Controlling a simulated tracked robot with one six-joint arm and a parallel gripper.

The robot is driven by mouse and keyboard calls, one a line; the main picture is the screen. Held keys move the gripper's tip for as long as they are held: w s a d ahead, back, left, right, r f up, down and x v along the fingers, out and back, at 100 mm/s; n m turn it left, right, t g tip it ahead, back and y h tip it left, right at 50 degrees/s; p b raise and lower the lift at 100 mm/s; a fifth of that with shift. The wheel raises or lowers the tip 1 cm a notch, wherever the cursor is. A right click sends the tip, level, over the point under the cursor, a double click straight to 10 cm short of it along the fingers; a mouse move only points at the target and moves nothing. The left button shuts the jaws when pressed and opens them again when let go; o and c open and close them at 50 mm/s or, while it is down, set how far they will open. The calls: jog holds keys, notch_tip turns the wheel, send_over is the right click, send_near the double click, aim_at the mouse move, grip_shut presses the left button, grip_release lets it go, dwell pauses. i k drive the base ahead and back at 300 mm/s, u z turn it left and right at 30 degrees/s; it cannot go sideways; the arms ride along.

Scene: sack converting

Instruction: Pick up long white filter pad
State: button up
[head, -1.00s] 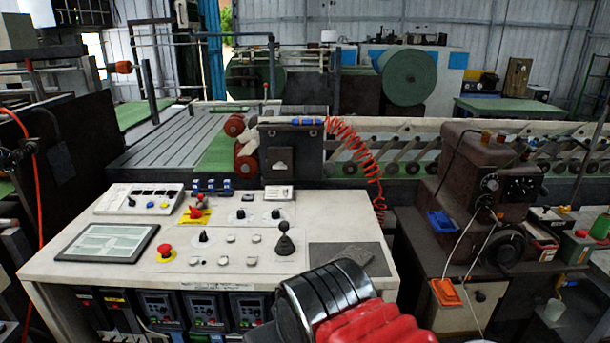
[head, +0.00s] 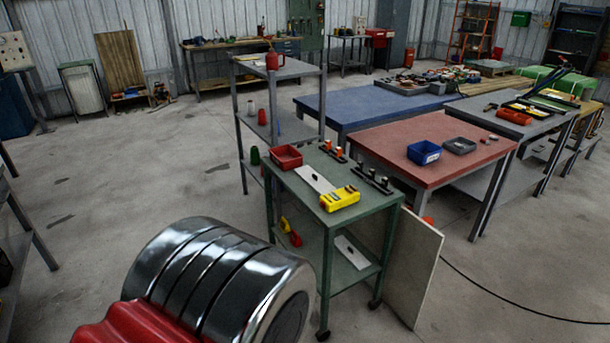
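A long white flat strip (head: 313,178), which looks like the filter pad, lies on the top of a green trolley (head: 350,225) in the head view. It lies between a red bin (head: 286,158) and a yellow object (head: 340,198), whose end is close to the strip. A second white flat piece (head: 352,252) lies on the trolley's lower shelf, partly hidden by the top and frame. I cannot tell for certain which one is the pad. My arm shows at the lower left, in front of the trolley, but my gripper is not in view.
Dark racks with orange-topped pieces (head: 370,180) stand on the trolley top. A pale board (head: 416,265) leans at its right side. A grey shelf rack (head: 282,73) stands behind, and a red-topped table (head: 400,138) behind right. The concrete floor at left is mostly clear.

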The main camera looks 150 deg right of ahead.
aim_at(319, 185)
jog(key=u, duration=0.15)
jog(key=k, duration=0.25)
jog(key=z, duration=4.15)
jog(key=k, duration=0.2)
jog(key=z, duration=0.35)
